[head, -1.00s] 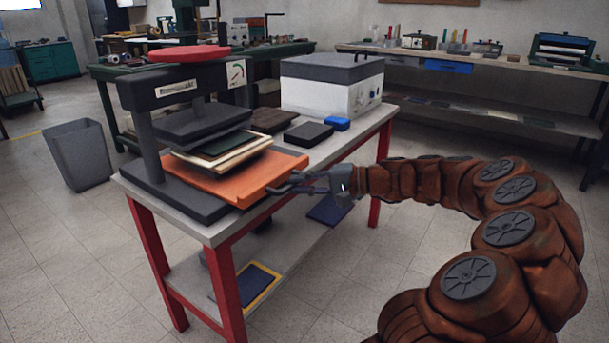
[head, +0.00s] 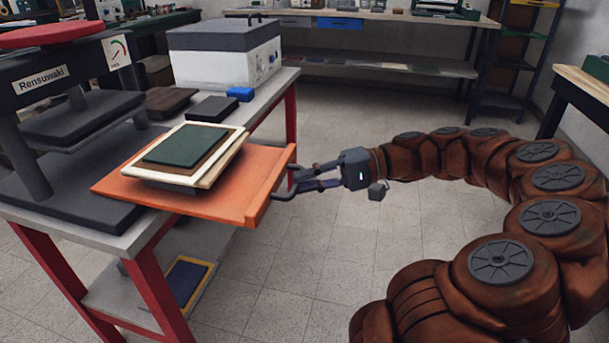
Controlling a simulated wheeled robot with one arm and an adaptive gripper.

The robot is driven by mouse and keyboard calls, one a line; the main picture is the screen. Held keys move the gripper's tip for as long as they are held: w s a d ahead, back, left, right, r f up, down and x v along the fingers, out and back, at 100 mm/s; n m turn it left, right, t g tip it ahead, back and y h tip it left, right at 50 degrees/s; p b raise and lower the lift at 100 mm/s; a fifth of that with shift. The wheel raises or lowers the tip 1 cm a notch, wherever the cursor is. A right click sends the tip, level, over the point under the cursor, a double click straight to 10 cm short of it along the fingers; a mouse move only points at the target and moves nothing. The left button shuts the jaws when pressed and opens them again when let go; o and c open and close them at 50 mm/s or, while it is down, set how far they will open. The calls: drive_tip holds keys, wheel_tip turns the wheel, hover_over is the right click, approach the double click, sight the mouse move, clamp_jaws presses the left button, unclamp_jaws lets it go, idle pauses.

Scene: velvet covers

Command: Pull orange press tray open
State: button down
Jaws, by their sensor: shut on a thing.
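The orange press tray (head: 247,191) juts out from the dark press (head: 68,130) past the table's right edge. A stack of a cream board (head: 165,177), a brown layer and a dark green cover (head: 186,145) lies on it, clear of the press plates. My gripper (head: 291,184) is at the tray's front edge on the right, its fingers shut on the dark tray handle (head: 283,196). The exact finger contact is small and partly hidden.
A white box with a grey lid (head: 226,57), a black block (head: 213,108) and a small blue block (head: 240,93) stand on the red-legged table. A blue and yellow item (head: 188,281) lies on the lower shelf. The floor to the right is open.

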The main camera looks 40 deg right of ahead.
drive_tip(key=shift+s+d, duration=0.1)
idle(0.3)
drive_tip(key=c, duration=1.2)
unclamp_jaws()
drive_tip(key=shift+d, duration=0.15)
drive_tip(key=v, duration=0.7)
drive_tip(key=shift+s+d, duration=0.1)
